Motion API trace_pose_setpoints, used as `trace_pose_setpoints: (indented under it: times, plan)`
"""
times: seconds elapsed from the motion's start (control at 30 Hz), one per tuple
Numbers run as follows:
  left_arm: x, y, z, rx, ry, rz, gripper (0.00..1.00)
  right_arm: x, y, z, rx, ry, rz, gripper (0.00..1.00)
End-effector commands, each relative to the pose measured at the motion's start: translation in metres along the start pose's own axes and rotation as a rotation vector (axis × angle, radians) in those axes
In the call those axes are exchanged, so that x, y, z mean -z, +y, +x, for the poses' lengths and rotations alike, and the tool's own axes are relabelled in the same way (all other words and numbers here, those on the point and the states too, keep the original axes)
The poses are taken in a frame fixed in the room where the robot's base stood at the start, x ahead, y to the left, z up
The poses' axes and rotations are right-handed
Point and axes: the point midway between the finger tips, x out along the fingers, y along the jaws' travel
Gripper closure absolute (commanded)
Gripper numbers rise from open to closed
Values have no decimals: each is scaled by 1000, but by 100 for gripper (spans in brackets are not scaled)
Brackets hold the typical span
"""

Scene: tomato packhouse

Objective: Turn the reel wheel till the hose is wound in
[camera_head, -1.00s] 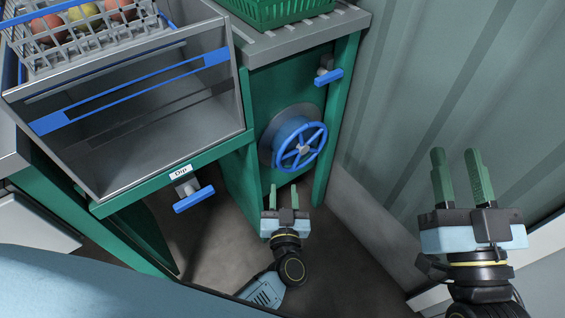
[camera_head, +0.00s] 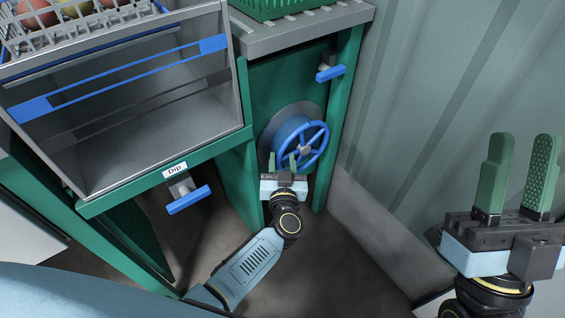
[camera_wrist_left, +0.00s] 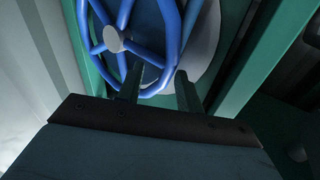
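The blue spoked reel wheel (camera_head: 304,150) stands upright on the green panel under the grey counter, with a blue drum and a grey disc behind it. I cannot make out a hose. My left gripper (camera_head: 284,160) is at the wheel's lower left edge, its fingers pointing up at it. In the left wrist view the wheel (camera_wrist_left: 113,40) fills the upper left; my left gripper's fingers (camera_wrist_left: 160,85) are apart, one on each side of the lower rim as seen, contact unclear. My right gripper (camera_head: 517,180) is open and empty, near the right wall.
A blue valve handle (camera_head: 331,73) sits above the wheel on the right. Another blue handle (camera_head: 188,200) sticks out below the "Dip" label (camera_head: 175,169). The grey dip tank (camera_head: 150,150) is to the left. A green post (camera_head: 338,130) and the ribbed wall (camera_head: 430,110) bound the right.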

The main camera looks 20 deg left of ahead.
Motion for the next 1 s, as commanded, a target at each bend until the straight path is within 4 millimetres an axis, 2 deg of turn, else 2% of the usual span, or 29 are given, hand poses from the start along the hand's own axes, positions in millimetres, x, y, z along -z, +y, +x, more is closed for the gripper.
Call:
trace_pose_setpoints:
  times: [0.13,0.4,0.77,1.0]
  plan:
    - [0,0,0,0,0,0,64,0,0,0,0,0,0,64]
    - [0,0,0,0,0,0,99,0,0,0,0,-1,0,64]
    - [1,-2,0,3,-2,3,100,-1,0,2,-1,-15,-1,64]
    - [4,-12,1,21,-20,26,100,-32,4,4,-8,-252,-9,64]
